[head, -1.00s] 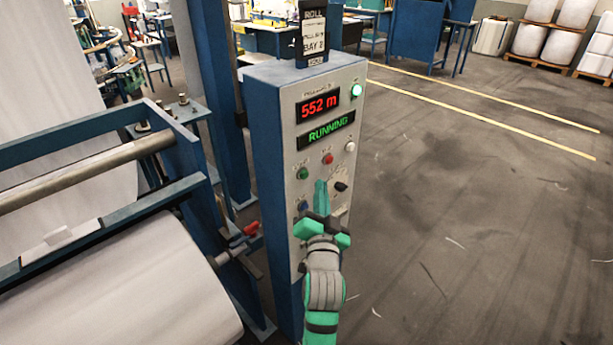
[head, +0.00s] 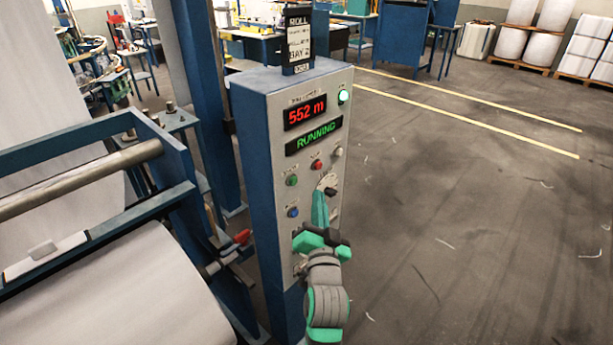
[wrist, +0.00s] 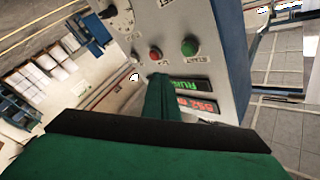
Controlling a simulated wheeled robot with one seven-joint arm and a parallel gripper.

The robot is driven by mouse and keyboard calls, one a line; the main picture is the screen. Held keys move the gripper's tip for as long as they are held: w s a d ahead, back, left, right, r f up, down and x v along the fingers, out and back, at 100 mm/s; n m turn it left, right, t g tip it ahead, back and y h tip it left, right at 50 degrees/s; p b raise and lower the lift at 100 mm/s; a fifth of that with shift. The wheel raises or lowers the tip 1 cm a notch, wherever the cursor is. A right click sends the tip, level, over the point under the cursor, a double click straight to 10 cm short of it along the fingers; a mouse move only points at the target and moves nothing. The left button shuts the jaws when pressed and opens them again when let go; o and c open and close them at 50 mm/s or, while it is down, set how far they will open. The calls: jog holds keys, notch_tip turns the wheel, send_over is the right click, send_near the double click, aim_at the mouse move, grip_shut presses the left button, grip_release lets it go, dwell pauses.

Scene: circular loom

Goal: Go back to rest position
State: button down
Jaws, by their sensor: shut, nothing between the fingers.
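My gripper (head: 319,205) is shut and empty, its green fingers pointing up in front of the lower part of the control panel (head: 267,140). The panel shows a red "552 m" display (head: 305,112) and a green "RUNNING" display (head: 314,139). A red button (head: 316,165), a green button (head: 292,180) and a blue button (head: 293,212) are on its face. A dark knob (head: 330,191) sits just right of the fingertips. In the wrist view the shut fingers (wrist: 160,85) overlap the panel below the red button (wrist: 155,53). I cannot tell whether they touch it.
The loom frame with a large white fabric roll (head: 120,290) stands at the left. A red-handled lever (head: 242,237) sticks out between roll and panel. The floor (head: 460,210) to the right is open, with yellow lines. Wrapped rolls (head: 530,45) stand on pallets at the back.

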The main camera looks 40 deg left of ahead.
jog(key=s+d+f+m+t+h, duration=0.1)
jog(key=s+d+f+h, duration=0.4)
jog(key=d+f, duration=0.6)
jog(key=s+d+f+m+t+h, duration=0.1)
jog(key=s+d+f+h, duration=0.2)
jog(key=s+d+f, duration=0.65)
jog(key=s+d+f+h, duration=0.1)
jog(key=s+d+h, duration=0.1)
jog(key=s+d, duration=0.5)
jog(key=s+d+f+n+g+h, duration=0.1)
jog(key=s+d, duration=0.6)
jog(key=s, duration=0.7)
jog(key=shift+s+d+f+g+h, duration=0.3)
jog(key=shift+d+f+h, duration=0.1)
jog(key=shift+h, duration=0.4)
jog(key=shift+a, duration=0.1)
